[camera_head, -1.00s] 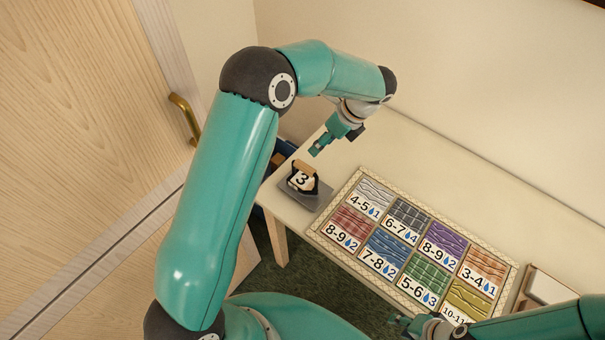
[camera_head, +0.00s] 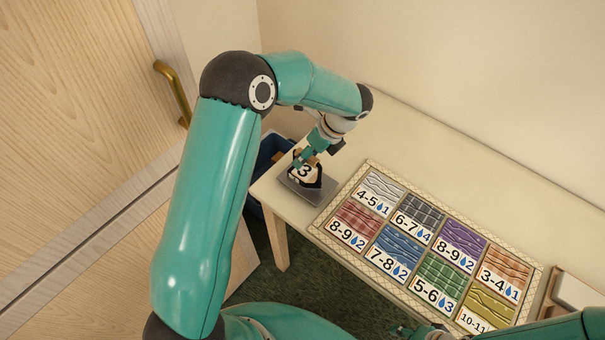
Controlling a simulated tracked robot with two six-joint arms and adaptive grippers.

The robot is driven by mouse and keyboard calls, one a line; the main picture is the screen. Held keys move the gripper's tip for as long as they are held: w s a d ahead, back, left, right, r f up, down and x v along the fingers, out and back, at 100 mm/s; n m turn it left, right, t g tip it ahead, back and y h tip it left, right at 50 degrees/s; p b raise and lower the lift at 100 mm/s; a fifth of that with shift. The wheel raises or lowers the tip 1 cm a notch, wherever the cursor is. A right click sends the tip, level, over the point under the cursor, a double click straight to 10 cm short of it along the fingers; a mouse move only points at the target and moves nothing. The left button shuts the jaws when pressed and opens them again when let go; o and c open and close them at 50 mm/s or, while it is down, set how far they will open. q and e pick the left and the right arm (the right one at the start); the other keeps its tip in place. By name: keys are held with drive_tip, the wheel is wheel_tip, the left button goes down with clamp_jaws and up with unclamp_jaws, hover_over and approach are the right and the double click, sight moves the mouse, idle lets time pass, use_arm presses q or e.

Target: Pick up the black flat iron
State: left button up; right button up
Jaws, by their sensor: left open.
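The black flat iron (camera_head: 307,180) has a white label with a 3 and a light wooden handle. It sits on a grey plate (camera_head: 304,193) at the left end of the cream table. My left gripper (camera_head: 304,158) is open, with its fingers at the top of the iron, overlapping the handle in the picture. I cannot tell whether the fingers touch it. My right gripper (camera_head: 412,331) shows only in part at the bottom edge, and its jaws are not clear.
A framed board (camera_head: 318,229) with several coloured, numbered cloth patches lies on the table (camera_head: 395,140) right of the iron. A white-topped wooden box (camera_head: 578,291) is at far right. A dark blue bin (camera_head: 268,152) stands behind the table's left end. A wall runs along the back.

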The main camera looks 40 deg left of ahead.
use_arm(q)
drive_tip(key=shift+s+a+f, duration=0.1)
drive_tip(key=shift+a+f, duration=0.1)
drive_tip(key=shift+f, duration=0.25)
drive_tip(key=shift+r, duration=0.1)
drive_tip(key=shift+c, duration=0.4)
clamp_jaws()
drive_tip(key=shift+r, duration=0.1)
